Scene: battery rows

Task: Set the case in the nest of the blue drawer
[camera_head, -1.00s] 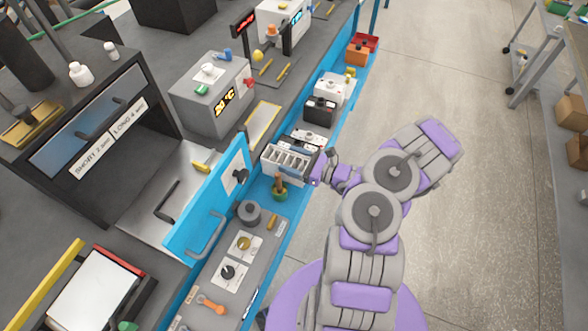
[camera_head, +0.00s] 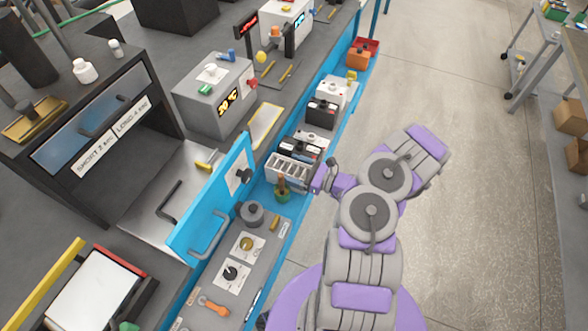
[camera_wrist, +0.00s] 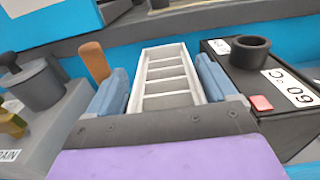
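The case (camera_head: 288,172) is a pale, open-topped box divided into several slots by crosswise walls. It is upright, just beyond my gripper, over the blue strip along the bench's right side. In the wrist view, the case (camera_wrist: 167,78) lies between the two blue fingers of my gripper (camera_wrist: 165,70), which are close against its sides. My gripper looks shut on it. In the head view, my gripper (camera_head: 318,179) is at the case's right end. A blue panel with a handle (camera_head: 195,215) stands upright to the left. I cannot tell whether the case's underside touches anything, and no nest is clearly visible.
A grey round knob (camera_head: 251,213) is nearer. A black box (camera_head: 321,113) stands beyond the case. Open floor (camera_head: 450,90) lies to the right.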

